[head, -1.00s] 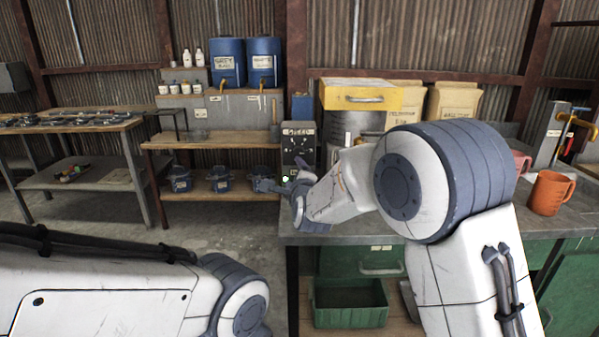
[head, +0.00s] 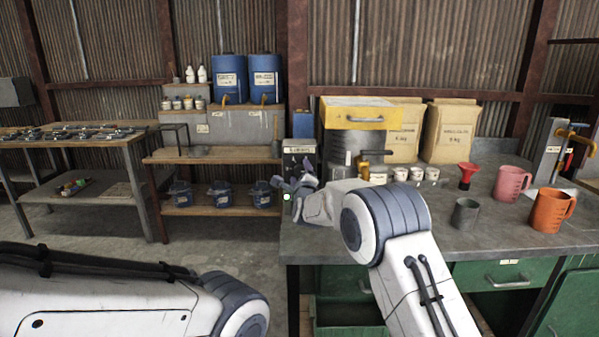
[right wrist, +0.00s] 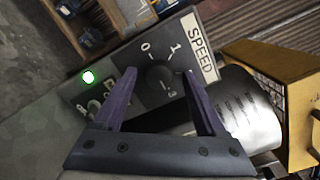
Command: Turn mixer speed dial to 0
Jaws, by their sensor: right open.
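The grey mixer control box (head: 299,150) stands at the left end of the workbench, beside the metal drum with a yellow top (head: 357,113). In the right wrist view its panel bears a SPEED label (right wrist: 200,47), a dark round speed dial (right wrist: 160,77) with the marks 0, 1 and 3 around it, and a lit green lamp (right wrist: 88,77). I cannot tell where the dial points. My right gripper (right wrist: 160,90) is open, its purple fingers spread to either side of the dial, with no clear contact. In the head view my right gripper (head: 297,186) hides the box's lower part.
The grey workbench (head: 420,225) carries several white cups, a red funnel (head: 467,175), a grey cup (head: 465,214), a pink jug (head: 511,183) and an orange jug (head: 552,210). Paper sacks (head: 450,130) stand behind. A wooden shelf (head: 225,155) with blue buckets is at left.

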